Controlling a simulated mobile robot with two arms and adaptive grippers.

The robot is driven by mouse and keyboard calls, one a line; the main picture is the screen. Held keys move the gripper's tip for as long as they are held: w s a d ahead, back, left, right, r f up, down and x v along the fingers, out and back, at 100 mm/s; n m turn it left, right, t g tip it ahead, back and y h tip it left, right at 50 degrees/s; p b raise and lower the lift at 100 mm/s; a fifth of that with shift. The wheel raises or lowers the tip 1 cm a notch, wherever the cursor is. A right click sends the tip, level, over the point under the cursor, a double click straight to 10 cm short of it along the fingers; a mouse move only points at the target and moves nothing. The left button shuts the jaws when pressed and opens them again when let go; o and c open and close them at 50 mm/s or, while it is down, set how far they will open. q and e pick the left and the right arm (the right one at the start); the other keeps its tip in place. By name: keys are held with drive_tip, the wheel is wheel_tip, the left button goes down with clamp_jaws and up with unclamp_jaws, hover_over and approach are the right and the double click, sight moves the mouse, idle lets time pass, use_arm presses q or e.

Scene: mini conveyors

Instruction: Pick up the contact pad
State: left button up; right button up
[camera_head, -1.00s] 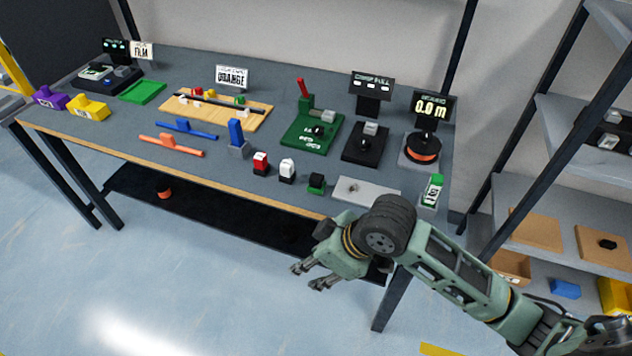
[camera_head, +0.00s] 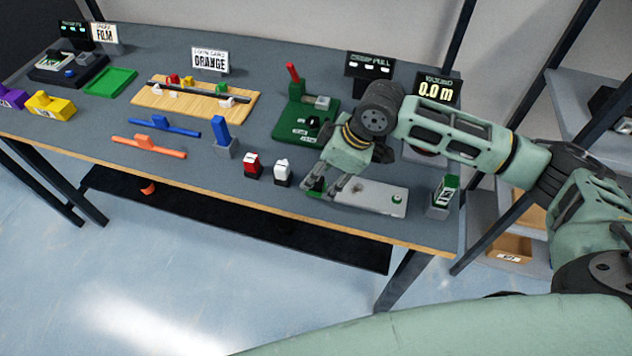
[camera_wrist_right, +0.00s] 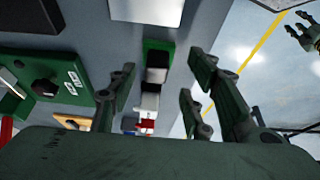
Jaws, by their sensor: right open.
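No block is labelled as the contact pad; the green-and-black block (camera_head: 317,184) stands near the table's front edge, by the grey plate. In the right wrist view, its green and black top (camera_wrist_right: 158,46) lies between and beyond my fingers. My right gripper (camera_head: 322,190) is open, tips down, over this block and partly hiding it. In the right wrist view, my right gripper (camera_wrist_right: 155,90) has its fingers spread on both sides with nothing held. Part of my left gripper (camera_wrist_right: 303,30) shows at the upper right corner of that view, away from the table.
A white block (camera_head: 283,173) and a red block (camera_head: 252,166) stand just left of the green one. A green fixture (camera_head: 298,122) stands behind.

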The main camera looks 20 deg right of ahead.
sight(320, 179)
drive_tip(key=x, duration=0.3)
drive_tip(key=shift+w+d, duration=0.15)
drive_tip(key=shift+d, duration=0.05)
drive_tip(key=shift+a+f, duration=0.15)
drive_tip(key=shift+f, duration=0.1)
drive_tip(key=c, duration=0.8)
drive_tip(key=shift+c, duration=0.6)
use_arm(q)
drive_tip(key=shift+w+d+r, duration=0.1)
drive_tip(key=shift+w+r, duration=0.05)
drive_tip(key=shift+w, duration=0.5)
drive_tip(key=shift+w+r, duration=0.15)
drive_tip(key=shift+w, duration=0.45)
use_arm(e)
drive_tip(key=shift+c, duration=0.2)
